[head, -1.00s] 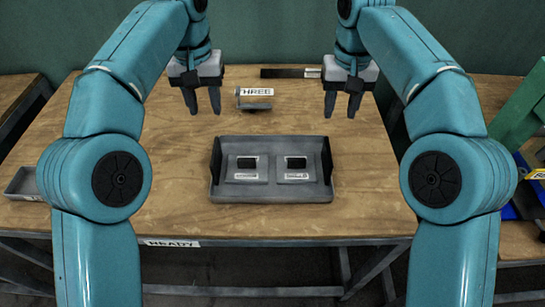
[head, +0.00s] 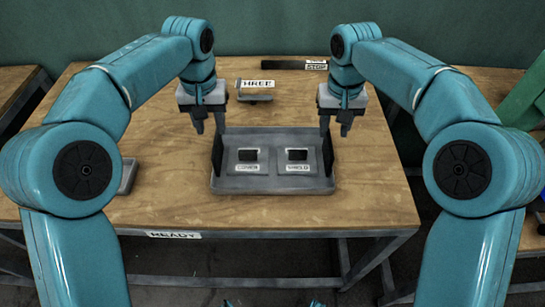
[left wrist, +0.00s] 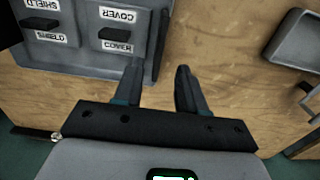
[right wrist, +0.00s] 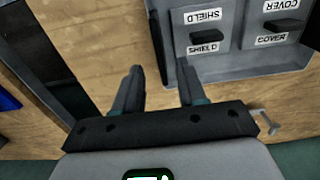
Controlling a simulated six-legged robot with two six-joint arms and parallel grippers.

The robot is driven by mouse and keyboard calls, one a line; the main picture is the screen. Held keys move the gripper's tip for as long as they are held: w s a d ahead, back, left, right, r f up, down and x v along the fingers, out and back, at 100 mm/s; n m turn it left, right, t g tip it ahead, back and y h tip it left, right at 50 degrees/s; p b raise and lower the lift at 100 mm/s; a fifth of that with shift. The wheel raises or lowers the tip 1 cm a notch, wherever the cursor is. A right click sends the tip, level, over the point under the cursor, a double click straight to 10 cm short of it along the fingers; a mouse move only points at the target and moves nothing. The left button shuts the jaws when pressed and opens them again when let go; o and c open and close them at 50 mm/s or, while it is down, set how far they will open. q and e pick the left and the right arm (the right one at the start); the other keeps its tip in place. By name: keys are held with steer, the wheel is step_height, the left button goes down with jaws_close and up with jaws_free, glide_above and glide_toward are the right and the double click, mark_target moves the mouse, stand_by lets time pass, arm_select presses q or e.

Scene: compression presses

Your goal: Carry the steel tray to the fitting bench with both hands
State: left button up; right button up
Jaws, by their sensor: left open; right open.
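The grey steel tray (head: 273,187) sits on the wooden table in the middle of the head view. It has raised side walls and holds two blocks, labelled COVER (head: 248,160) and SHIELD (head: 297,160). My left gripper (head: 209,128) is open and empty above the tray's far left corner. My right gripper (head: 335,130) is open and empty above its far right corner. In the left wrist view, the tray's side wall lines up between my left fingertips (left wrist: 160,70). The right wrist view shows the same for my right fingertips (right wrist: 158,72). Whether the fingers reach below the rims is unclear.
A small grey tray (head: 128,177) lies at left, partly hidden by my arm. A stand with a THREE sign (head: 257,86) and a black bar (head: 284,64) are at the back. A READY label (head: 173,234) marks the table's front edge. Bare wood surrounds the steel tray.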

mark_target(215, 142)
arm_select(q)
step_height(215, 142, down, 6)
steer(key=shift+w+f, duration=0.15)
arm_select(e)
step_height(215, 142, down, 6)
steer(key=shift+w+d+f, duration=0.1)
steer(key=shift+w+f, duration=0.05)
steer(key=shift+f, duration=0.05)
arm_select(q)
steer(key=shift+f, duration=0.7)
arm_select(e)
steer(key=shift+f, duration=0.7)
arm_select(q)
steer(key=shift+f, duration=0.1)
arm_select(e)
steer(key=shift+f, duration=0.1)
arm_select(q)
jaws_close()
arm_select(e)
jaws_close()
